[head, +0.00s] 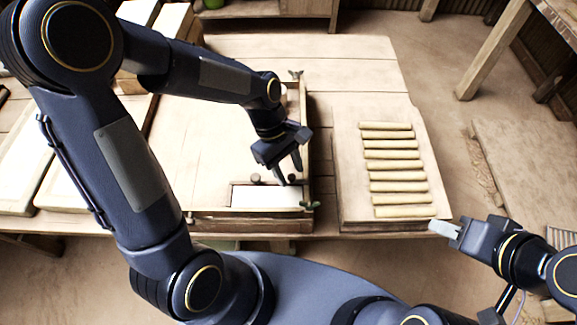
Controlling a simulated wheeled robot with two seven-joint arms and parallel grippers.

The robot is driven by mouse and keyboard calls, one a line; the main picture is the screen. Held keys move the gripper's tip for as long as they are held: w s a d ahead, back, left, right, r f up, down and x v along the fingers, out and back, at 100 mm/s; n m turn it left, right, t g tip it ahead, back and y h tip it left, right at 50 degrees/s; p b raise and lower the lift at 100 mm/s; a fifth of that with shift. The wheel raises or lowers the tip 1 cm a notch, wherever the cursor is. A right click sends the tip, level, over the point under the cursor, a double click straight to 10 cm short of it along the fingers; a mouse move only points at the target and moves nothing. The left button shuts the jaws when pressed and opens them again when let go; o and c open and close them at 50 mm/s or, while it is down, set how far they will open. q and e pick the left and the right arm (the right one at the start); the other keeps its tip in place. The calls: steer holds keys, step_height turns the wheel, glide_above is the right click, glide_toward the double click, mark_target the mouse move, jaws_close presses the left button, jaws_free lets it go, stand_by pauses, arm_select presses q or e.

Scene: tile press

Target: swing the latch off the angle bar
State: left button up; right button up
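A wooden press frame (240,214) stands on the table, with a white tile-like slab (265,196) in its near right corner. A similar dark piece (296,74) is at the far right corner. I cannot clearly make out the angle bar. My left gripper (290,176) is above the slab, its two fingers apart with nothing visible between them, up and left of the green piece. My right gripper (436,228) is off the table's near edge, far right of the frame; its fingers are too small to judge.
A board (350,205) with several pale rolls (395,165) lies right of the frame. Pale slabs (65,190) lie at left, partly behind my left arm. The floor at right is open, with a wooden table (480,70) beyond.

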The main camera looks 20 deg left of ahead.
arm_select(q)
jaws_close()
